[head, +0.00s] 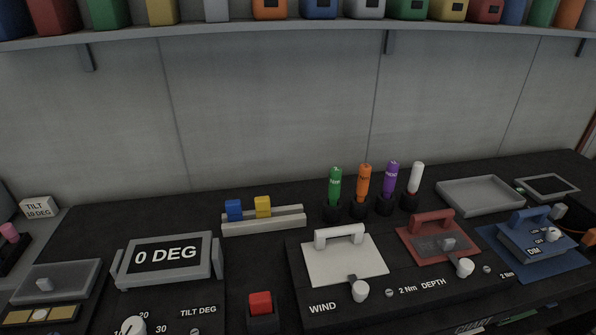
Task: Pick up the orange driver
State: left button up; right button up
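The orange driver (363,180) stands upright in a round black holder (359,208) toward the back of the black console. It is second from the left in a row of drivers. A green driver (335,183) stands to its left. A purple driver (390,179) and a white driver (416,177) stand to its right, each in its own black holder. The orange handle shows clearly; its lower end is hidden in the holder. Neither of my grippers is in the head view.
A white panel with a handle (345,262) and a red panel with a handle (437,240) lie in front of the drivers. A rack with blue and yellow blocks (264,222) stands left. A grey tray (481,196) lies right. A shelf (250,34) runs above.

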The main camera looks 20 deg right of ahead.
aim_at(364, 173)
jog(key=z, duration=1.25)
jog(key=j+u, duration=0.1)
jog(key=u, duration=0.35)
jog(key=j+u, duration=0.1)
jog(key=u, duration=0.35)
jog(key=j+u, duration=0.1)
jog(key=u, duration=0.3)
jog(key=z, duration=1.45)
